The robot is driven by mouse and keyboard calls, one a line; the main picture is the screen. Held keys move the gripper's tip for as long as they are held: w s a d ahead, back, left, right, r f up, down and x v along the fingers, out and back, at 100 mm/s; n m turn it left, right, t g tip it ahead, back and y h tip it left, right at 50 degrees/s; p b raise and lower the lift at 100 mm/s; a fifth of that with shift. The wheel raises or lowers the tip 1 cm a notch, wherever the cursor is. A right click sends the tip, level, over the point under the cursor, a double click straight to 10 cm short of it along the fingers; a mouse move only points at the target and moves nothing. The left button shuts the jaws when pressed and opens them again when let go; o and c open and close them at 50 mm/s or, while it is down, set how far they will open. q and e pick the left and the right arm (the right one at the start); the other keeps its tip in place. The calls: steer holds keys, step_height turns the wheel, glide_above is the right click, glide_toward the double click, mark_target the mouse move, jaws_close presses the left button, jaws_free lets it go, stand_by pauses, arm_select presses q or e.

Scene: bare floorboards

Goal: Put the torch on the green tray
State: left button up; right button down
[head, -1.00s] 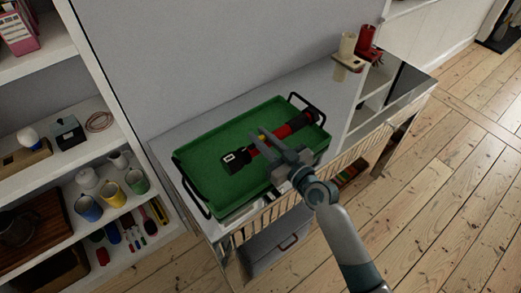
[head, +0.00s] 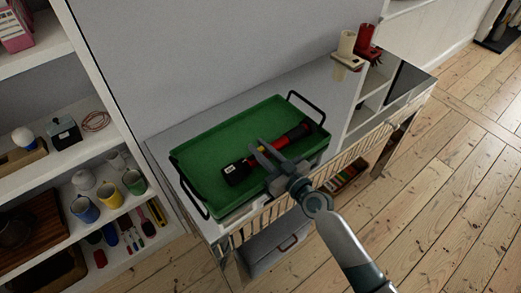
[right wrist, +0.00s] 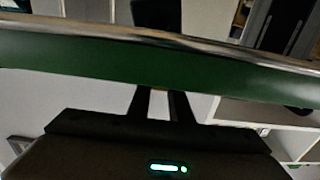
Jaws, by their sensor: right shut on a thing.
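The torch (head: 238,172) is black and red with a yellow band. It lies lengthwise over the floor of the green tray (head: 217,150), within its rim. I cannot tell whether it touches the tray floor. My right gripper (head: 262,151) reaches in over the tray's front edge and is shut around the middle of the torch. In the right wrist view the tray's green wall (right wrist: 150,68) crosses the picture and hides the fingertips; a dark part, probably of the torch (right wrist: 156,14), shows above it. My left gripper is not in view.
The tray, with black handles at both ends, stands on a grey-topped cabinet (head: 165,143) against the wall. A cream cup (head: 347,45) and a red cup (head: 365,37) are in holders at the back right. Shelves with mugs (head: 86,208) and tools stand at left.

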steer(key=shift+r, duration=0.1)
stand_by(0.3)
steer(key=c, duration=1.6)
jaws_free()
